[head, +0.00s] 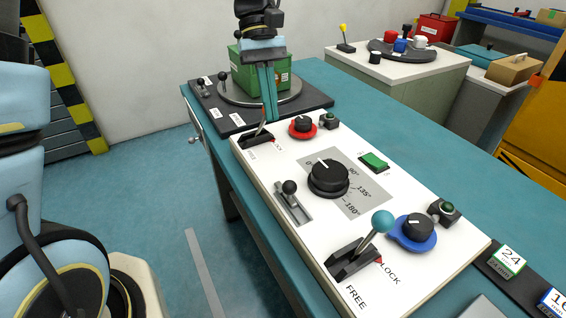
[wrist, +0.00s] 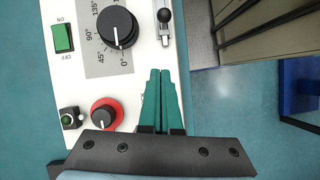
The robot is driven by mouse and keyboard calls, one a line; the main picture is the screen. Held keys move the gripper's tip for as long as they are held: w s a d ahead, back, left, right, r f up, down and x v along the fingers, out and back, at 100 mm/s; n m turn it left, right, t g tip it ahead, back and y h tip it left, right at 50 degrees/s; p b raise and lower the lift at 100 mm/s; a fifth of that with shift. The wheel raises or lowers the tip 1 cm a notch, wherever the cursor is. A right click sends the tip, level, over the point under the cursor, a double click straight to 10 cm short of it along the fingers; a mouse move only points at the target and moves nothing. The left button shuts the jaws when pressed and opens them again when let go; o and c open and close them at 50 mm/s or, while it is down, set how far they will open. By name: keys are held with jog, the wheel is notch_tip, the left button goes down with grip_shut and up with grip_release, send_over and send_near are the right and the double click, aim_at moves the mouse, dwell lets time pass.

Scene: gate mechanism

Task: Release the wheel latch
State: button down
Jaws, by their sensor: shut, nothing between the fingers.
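A large black dial (head: 328,178) with a degree scale sits mid-panel on the white control box (head: 255,185); it also shows in the wrist view (wrist: 117,28). A short black ball-knob lever (head: 290,188) stands in a metal slot left of it; it also shows in the wrist view (wrist: 164,16). A near lever with a teal ball (head: 382,221) leans toward LOCK. A far FREE/LOCK lever (head: 257,138) is partly hidden by my gripper. Which one is the wheel latch, I cannot tell. My gripper (head: 270,118) is shut and empty, pointing down above the far lever.
Red-ringed (head: 302,127) and blue-ringed (head: 415,228) knobs and a green switch (head: 374,161) sit on the panel. A green crate (head: 247,73) stands on a turntable behind my gripper. The teal bench (head: 400,150) right of the box is mostly clear.

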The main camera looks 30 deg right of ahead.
aim_at(295, 185)
jog(key=shift+f, duration=0.1)
jog(key=p+x, duration=0.2)
jog(key=x, duration=0.7)
jog(key=shift+s+a+f, duration=0.1)
jog(key=shift+s+f, duration=0.15)
jog(key=shift+s+a+r+p, duration=0.15)
jog(key=shift+s+p, duration=0.2)
jog(key=shift+s, duration=0.25)
jog(key=shift+s+a+r+p, duration=0.15)
jog(key=shift+s+p, duration=0.15)
jog(key=shift+s, duration=0.25)
jog(key=shift+s+a, duration=0.15)
jog(key=shift+s, duration=0.55)
jog(key=shift+s+a+p, duration=0.1)
jog(key=shift+s+p, duration=0.2)
jog(key=shift+s, duration=1.75)
